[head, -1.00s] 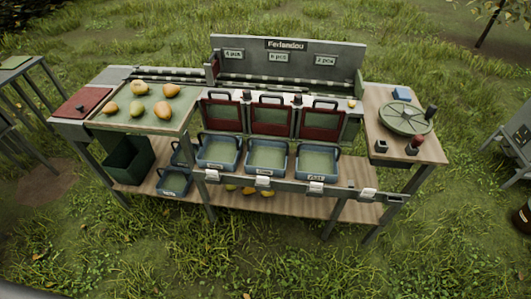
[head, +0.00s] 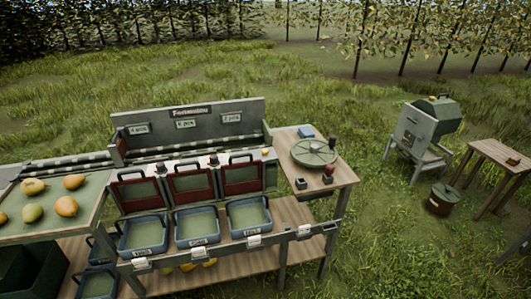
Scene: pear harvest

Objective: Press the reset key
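No key that I can read as "reset" shows clearly in the head view. The wooden side table (head: 337,182) at the right end of the sorting bench carries a small red-topped piece (head: 328,172) and a small dark box (head: 300,183) near its front edge. A round green disc (head: 314,152) with a dark upright handle lies behind them. A small orange spot (head: 265,152) shows at the right end of the bench's gate row. Neither of my grippers is in view.
Several pears (head: 66,206) lie on the green tray at left. Blue bins (head: 196,238) stand below red-panelled gates (head: 193,183). A blue block (head: 306,132) lies behind the disc. A grey-green machine (head: 424,130), a dark bucket (head: 441,199) and a wooden table (head: 500,153) stand right, across open grass.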

